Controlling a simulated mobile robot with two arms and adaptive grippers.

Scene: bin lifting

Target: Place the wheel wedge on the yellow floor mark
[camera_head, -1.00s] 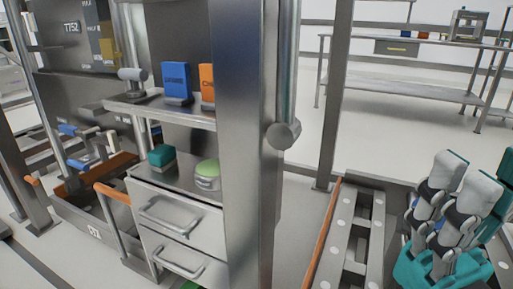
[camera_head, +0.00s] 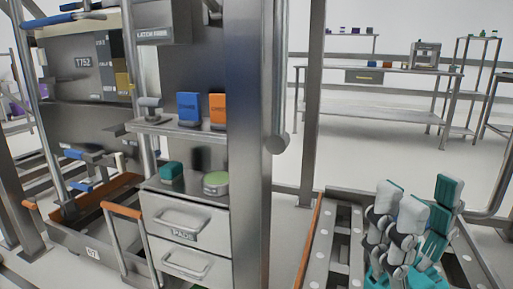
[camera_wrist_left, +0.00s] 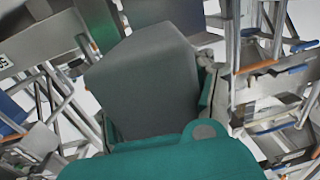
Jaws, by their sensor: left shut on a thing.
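The wheel wedge (camera_wrist_left: 150,85) appears in the left wrist view as a large dark grey block with a sloping top edge. My left gripper (camera_wrist_left: 160,140) is shut on it; its teal and grey parts show below and beside the block. The left gripper and the wedge are not in the head view. My right gripper (camera_head: 415,215), teal with grey fingers, points upward at the lower right of the head view, with nothing visible in it. Its finger gap is unclear. The yellow floor mark shows in neither view.
A drawer cabinet (camera_head: 185,225) with a shelf (camera_head: 175,130) stands left of a thick metal post (camera_head: 248,150). The shelf holds a blue box (camera_head: 189,107) and an orange box (camera_head: 217,111). A metal bench (camera_head: 375,85) stands behind. Pale floor (camera_head: 350,150) lies open before it.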

